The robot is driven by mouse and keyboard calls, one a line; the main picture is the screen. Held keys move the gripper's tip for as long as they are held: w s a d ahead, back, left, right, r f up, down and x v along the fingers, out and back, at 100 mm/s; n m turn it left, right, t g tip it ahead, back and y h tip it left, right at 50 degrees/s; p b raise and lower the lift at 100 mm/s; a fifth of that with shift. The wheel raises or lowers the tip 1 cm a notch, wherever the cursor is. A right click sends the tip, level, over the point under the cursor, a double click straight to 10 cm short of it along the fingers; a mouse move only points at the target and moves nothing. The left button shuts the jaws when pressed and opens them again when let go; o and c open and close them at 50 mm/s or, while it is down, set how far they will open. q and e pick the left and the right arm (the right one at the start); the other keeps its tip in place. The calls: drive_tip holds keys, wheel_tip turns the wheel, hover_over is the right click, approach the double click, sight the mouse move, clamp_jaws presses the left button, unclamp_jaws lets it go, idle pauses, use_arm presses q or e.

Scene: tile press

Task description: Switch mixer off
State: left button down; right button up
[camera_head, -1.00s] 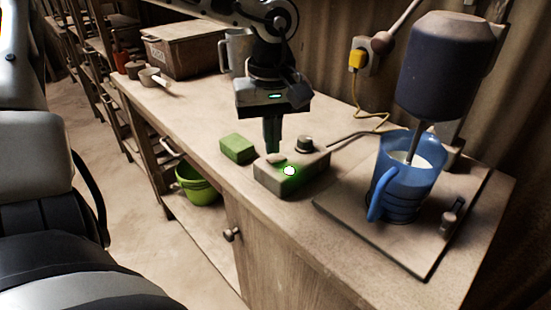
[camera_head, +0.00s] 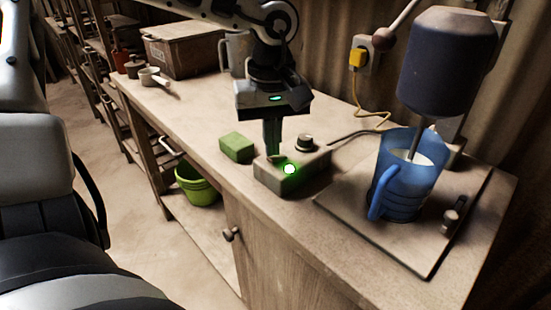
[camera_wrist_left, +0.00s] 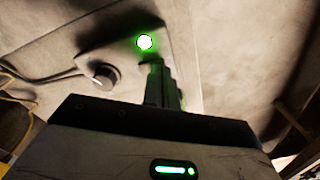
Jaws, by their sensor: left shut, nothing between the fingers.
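The mixer (camera_head: 436,65) stands at the right of the bench, its shaft reaching down into a blue jug (camera_head: 408,180) with pale liquid. Its control box (camera_head: 300,176) sits left of the stand, with a lit green lamp (camera_head: 289,169) on the front and a dark knob (camera_head: 304,142) on top. The lamp (camera_wrist_left: 145,42) and the knob (camera_wrist_left: 106,76) also show in the left wrist view. My left gripper (camera_head: 272,152) points down, shut and empty, with its fingertips at the box's top left of the knob. The fingertips hide the spot under them; I cannot tell whether they touch it.
A green block (camera_head: 237,148) lies on the bench just left of the box. A yellow plug (camera_head: 357,58) with its cable is at the wall. A lidded box (camera_head: 187,52) and a grey jug (camera_head: 238,52) stand farther back. A green bucket (camera_head: 197,186) is on the lower shelf.

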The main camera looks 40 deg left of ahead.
use_arm(q)
drive_tip(key=shift+f+b, duration=0.45)
drive_tip(key=shift+f, duration=0.1)
drive_tip(key=shift+r+p, duration=2.5)
drive_tip(key=shift+r, duration=1.1)
drive_tip(key=shift+f, duration=0.1)
